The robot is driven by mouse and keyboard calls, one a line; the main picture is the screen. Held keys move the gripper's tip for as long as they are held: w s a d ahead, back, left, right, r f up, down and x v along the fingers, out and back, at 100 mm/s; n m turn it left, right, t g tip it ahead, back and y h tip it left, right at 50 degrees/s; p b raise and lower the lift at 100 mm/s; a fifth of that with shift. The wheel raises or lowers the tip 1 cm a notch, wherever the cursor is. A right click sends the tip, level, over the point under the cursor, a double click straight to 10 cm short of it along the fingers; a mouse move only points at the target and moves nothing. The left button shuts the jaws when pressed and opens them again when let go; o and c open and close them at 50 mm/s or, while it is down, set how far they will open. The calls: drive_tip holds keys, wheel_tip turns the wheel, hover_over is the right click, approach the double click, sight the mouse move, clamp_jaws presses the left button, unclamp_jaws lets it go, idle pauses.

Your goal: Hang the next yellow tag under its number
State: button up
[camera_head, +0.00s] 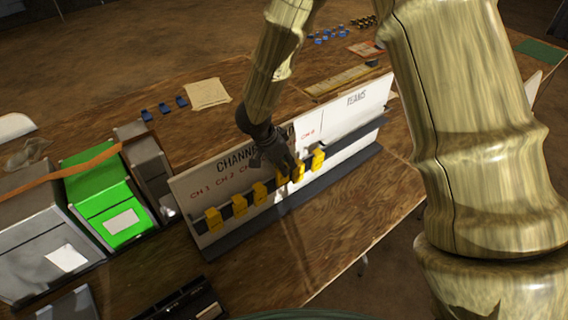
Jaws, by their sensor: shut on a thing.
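A white board (345,118) stands on the wooden table. Its left part is headed "CHANN…" with red labels such as CH 1, CH 2 and CH 6; its right part is headed "TEAMS". Several yellow tags (239,205) hang in a row along a dark strip under the labels. The rightmost yellow tag (318,160) is below CH 6. My gripper (288,172) is at the board's middle, shut on a yellow tag (298,172) close to the strip, just left of the rightmost tag. The gripper hides the middle labels and part of the held tag. I cannot tell whether the held tag touches the strip.
Grey boxes and a green box (103,195) with an orange strap stand left of the board. Blue clips (164,107) and a paper sheet (208,94) lie behind it. A wooden tray (345,82) is farther back.

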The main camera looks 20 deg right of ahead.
drive_tip(key=shift+f+b, duration=1)
drive_tip(key=shift+f, duration=0.7)
drive_tip(key=o, duration=1)
drive_tip(key=shift+w, duration=0.1)
drive_tip(key=shift+a, duration=0.1)
drive_tip(key=shift+w+a+r, duration=0.1)
drive_tip(key=shift+a+r, duration=0.05)
drive_tip(key=shift+r, duration=0.3)
drive_tip(key=v, duration=1.1)
drive_tip(key=shift+s, duration=0.25)
